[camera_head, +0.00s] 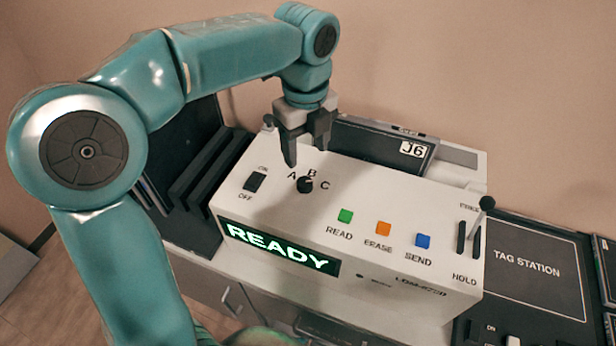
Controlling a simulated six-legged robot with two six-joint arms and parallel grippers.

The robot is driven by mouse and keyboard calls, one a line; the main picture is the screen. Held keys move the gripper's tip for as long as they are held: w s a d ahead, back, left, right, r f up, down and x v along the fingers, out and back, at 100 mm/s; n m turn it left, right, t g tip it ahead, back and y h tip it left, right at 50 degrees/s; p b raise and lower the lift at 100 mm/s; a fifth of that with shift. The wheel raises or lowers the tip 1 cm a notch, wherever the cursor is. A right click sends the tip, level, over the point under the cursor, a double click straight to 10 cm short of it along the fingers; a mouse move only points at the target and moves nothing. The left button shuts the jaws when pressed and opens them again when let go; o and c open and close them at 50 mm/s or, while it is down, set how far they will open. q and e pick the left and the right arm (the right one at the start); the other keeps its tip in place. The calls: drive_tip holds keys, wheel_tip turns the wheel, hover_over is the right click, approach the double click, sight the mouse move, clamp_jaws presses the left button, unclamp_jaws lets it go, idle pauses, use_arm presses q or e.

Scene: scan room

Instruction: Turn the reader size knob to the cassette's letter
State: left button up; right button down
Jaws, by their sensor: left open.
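The size knob (305,185) is a small black dial on the white reader (420,211), with the letters A, B and C around it. Its pointer is too small to read for sure, but a light mark seems to face near B. My left gripper (306,157) is open and empty, pointing down, just above and behind the knob in the picture; I see no contact. A dark cassette (375,145) with a white J6 label sits at the reader's back; its other small marking is not legible. My right gripper is not in view.
The reader has an ON/OFF switch (255,181), green READ (345,216), orange ERASE (383,228) and blue SEND (423,241) buttons, a lit READY display (279,247) and a ball-topped lever (487,203) at right. Dark panels (205,165) stand left; a TAG STATION board (525,265) lies right.

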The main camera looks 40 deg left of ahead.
sight(305, 183)
use_arm(q)
wheel_tip(305, 183, down, 9)
drive_tip(key=shift+s+a+f+b, duration=0.1)
drive_tip(key=shift+s+b, duration=0.05)
drive_tip(key=shift+b, duration=0.2)
drive_tip(key=shift+c, duration=0.2)
drive_tip(key=c, duration=1)
